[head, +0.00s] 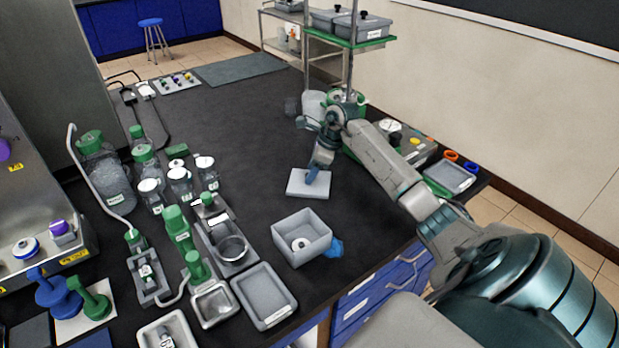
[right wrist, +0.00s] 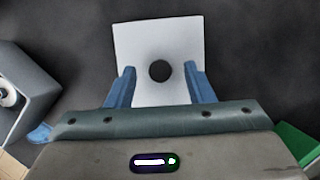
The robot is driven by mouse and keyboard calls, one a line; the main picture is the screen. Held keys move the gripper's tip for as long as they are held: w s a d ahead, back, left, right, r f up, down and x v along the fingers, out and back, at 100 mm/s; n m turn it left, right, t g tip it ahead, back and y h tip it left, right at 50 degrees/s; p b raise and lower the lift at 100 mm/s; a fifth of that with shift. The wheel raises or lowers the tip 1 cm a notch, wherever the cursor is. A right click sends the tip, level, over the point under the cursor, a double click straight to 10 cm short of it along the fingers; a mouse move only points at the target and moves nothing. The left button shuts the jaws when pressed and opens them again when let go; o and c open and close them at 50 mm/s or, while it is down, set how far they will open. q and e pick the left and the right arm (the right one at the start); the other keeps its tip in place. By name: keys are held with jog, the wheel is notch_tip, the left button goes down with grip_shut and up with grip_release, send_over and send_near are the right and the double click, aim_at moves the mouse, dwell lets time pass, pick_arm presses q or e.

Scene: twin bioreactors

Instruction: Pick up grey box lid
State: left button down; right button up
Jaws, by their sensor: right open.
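The grey box lid (head: 308,187) is a flat light-grey square lying on the dark bench, behind the open grey box (head: 301,240). In the right wrist view the lid (right wrist: 159,42) shows a dark round knob (right wrist: 159,70) at its middle. My right gripper (head: 318,174) is over the lid in the head view. In the right wrist view my right gripper (right wrist: 160,78) is open, with one blue finger on each side of the knob and a gap on both sides. I cannot tell how far the fingertips are above the lid. My left gripper is not in view.
The open box holds a white roll-like item (head: 300,244), and a blue item (head: 334,248) lies beside it. Bottles, jars and trays crowd the left of the bench. A grey tray (head: 264,296) lies at the front. The bench behind the lid is largely clear.

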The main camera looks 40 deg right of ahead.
jog(key=shift+w+f, duration=0.15)
jog(key=shift+f, duration=0.25)
grip_shut()
jog(key=shift+r, duration=0.1)
